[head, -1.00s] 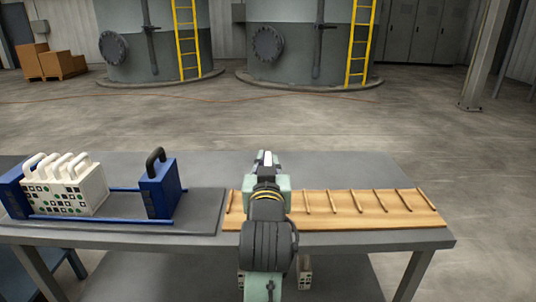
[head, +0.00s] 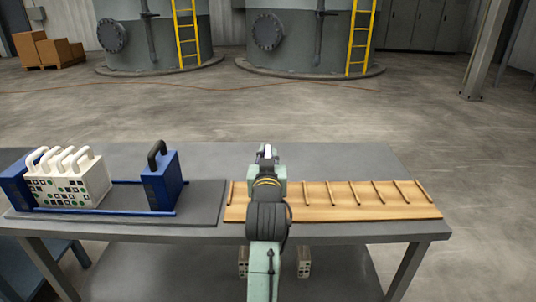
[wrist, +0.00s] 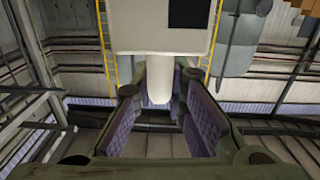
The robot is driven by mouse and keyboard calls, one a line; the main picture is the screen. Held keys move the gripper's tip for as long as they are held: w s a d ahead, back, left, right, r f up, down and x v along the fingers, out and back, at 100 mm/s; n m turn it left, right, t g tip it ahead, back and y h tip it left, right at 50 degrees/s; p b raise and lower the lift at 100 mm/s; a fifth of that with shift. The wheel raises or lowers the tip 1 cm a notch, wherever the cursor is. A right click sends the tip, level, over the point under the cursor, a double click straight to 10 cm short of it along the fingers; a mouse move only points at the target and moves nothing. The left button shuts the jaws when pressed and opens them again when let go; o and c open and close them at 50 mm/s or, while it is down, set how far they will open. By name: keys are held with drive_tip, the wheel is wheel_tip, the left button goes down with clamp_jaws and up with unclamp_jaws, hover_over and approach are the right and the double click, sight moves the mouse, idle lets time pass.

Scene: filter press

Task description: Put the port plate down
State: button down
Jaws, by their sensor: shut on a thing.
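My gripper (wrist: 158,112) is shut on the white handle of the port plate (wrist: 130,32) in the wrist view, with a purple pad on each side of the handle. The plate is pale, with a black square on its face. In the head view my gripper (head: 267,154) is over the table, near the left end of the wooden rack. A bit of white shows between the fingers there. My arm hides most of the plate, so I cannot tell whether it touches the rack.
The wooden rack (head: 345,208) has several upright dowels and empty gaps. The grey table (head: 330,162) is bare behind the rack. Pale items (head: 304,262) show underneath.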

drive_tip(key=shift+f, duration=0.1)
drive_tip(key=c, duration=1.6)
unclamp_jaws()
